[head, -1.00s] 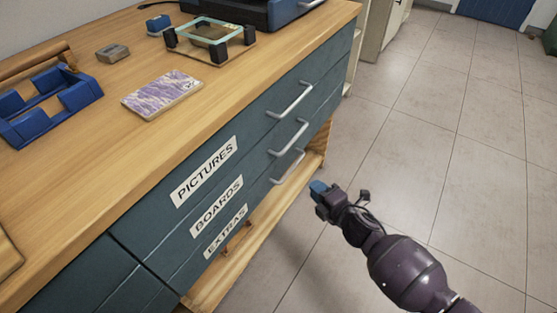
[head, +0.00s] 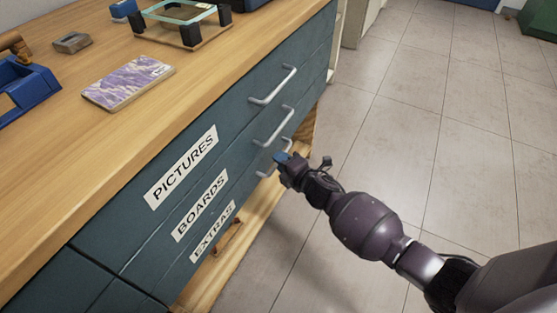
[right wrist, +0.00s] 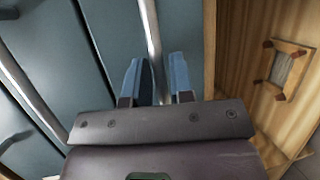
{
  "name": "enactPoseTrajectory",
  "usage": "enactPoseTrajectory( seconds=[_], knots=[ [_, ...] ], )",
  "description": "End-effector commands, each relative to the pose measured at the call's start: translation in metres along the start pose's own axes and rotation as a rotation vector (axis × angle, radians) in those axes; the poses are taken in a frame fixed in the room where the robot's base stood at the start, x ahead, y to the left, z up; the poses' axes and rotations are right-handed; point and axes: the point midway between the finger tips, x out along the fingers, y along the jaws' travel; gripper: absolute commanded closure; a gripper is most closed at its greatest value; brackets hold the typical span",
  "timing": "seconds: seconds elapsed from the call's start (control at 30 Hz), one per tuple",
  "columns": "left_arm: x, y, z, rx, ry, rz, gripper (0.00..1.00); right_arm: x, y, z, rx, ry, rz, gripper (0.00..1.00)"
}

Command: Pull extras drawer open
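The extras drawer (head: 198,252) is the lowest of three dark teal drawers and looks shut, its front in line with the others. Its silver handle (head: 262,174) is partly hidden by my right gripper (head: 283,158). In the right wrist view my right gripper (right wrist: 155,78) has its two blue fingers apart. The silver handle bar (right wrist: 152,35) runs down between them, nearer the left finger. I cannot tell whether a finger touches it. My left gripper is in neither view.
Above are the boards drawer (head: 170,245) and pictures drawer (head: 135,232), each with a silver handle. A purple-patterned notebook (head: 128,82) lies on the wooden worktop (head: 75,135). A low wooden shelf (head: 222,268) is under the drawers. The tiled floor (head: 400,130) at right is clear.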

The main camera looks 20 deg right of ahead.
Motion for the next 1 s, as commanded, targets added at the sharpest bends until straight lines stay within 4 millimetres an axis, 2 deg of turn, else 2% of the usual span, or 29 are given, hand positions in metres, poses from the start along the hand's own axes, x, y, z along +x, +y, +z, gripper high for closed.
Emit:
enactPoseTrajectory(
  seconds=[0.2, 0.47, 0.6, 0.63, 1.0],
  knots=[
    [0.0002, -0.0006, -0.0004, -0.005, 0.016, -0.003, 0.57, 0.0096, -0.0003, -0.0001, 0.000, 0.000, 0.000, 0.78],
    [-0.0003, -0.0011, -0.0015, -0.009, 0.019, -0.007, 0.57, 0.0103, 0.0008, 0.0002, 0.000, 0.000, 0.001, 0.78],
    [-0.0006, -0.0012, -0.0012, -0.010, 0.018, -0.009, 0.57, 0.0102, 0.0007, 0.0002, 0.000, 0.000, 0.001, 0.98],
    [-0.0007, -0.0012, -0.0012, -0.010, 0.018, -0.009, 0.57, 0.0102, 0.0007, 0.0002, 0.000, 0.000, 0.001, 1.00],
    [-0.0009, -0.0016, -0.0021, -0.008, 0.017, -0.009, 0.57, 0.0065, 0.0005, 0.0018, -0.001, 0.000, 0.001, 1.00]
  ],
)
